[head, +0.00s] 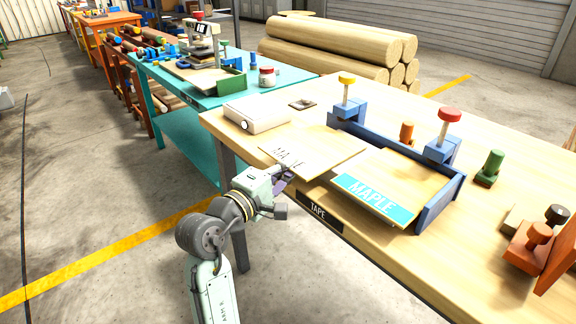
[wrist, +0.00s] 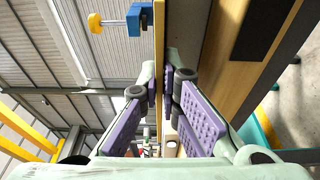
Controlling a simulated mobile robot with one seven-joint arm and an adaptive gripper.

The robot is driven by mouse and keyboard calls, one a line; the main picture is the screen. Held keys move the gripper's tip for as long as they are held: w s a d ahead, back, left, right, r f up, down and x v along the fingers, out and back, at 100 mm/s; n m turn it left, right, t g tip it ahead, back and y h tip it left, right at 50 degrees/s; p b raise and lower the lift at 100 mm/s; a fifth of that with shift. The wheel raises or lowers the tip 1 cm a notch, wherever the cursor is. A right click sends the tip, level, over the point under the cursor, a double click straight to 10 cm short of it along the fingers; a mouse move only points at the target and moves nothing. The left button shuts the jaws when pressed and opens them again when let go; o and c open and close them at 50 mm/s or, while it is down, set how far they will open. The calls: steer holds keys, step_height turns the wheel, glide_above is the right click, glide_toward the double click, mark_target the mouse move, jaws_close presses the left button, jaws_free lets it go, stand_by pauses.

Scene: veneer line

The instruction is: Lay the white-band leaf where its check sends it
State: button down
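The white-band leaf (head: 325,148) is a thin pale wood sheet. Dark MAPLE lettering on its near band is partly hard to read. My gripper (head: 284,178) is at its near edge, by the table's front. In the wrist view the leaf (wrist: 159,45) shows edge-on between the purple finger pads of my gripper (wrist: 162,95), which is shut on it. I cannot tell whether the leaf touches the table. A teal-band MAPLE leaf (head: 398,178) lies to its right, inside the blue corner fence (head: 445,203). A white box device (head: 257,116) stands left of the held leaf.
The fence carries clamps with yellow (head: 346,77) and red (head: 450,114) knobs. A TAPE label (head: 319,212) marks the wooden table's front. Orange (head: 406,131) and green (head: 490,167) pieces stand behind and right of the fence. A teal bench (head: 190,128) adjoins at left.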

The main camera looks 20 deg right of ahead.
steer(key=shift+f, duration=0.15)
steer(key=c, duration=1.8)
jaws_free()
steer(key=shift+r, duration=0.2)
steer(key=b+v, duration=0.2)
steer(key=v, duration=1)
